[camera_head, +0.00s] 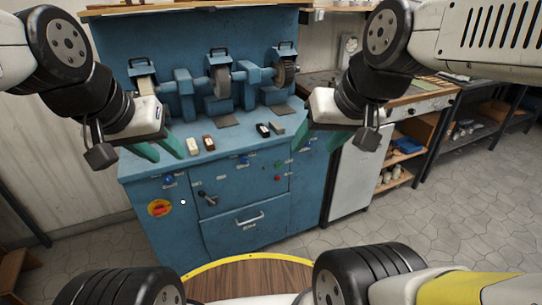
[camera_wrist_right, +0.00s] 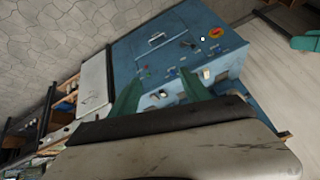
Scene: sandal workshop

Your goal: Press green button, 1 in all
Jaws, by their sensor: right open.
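A small green button (camera_head: 277,164) is on the front of the blue grinding cabinet (camera_head: 150,190), above a red button (camera_head: 278,178). My right gripper (camera_head: 314,146) is open and empty, with teal fingers, to the right of the green button in the head view. I see no contact with the button. My left gripper (camera_head: 168,156) is open and empty in front of the cabinet's left side.
A red-and-yellow rotary switch (camera_head: 159,208), a black handle (camera_head: 207,198) and a drawer (camera_head: 247,229) are on the cabinet front. Grinding wheels (camera_head: 221,80) and small blocks (camera_head: 194,146) are on top. A round wooden table (camera_head: 250,277) stands in the foreground. Shelves are at right.

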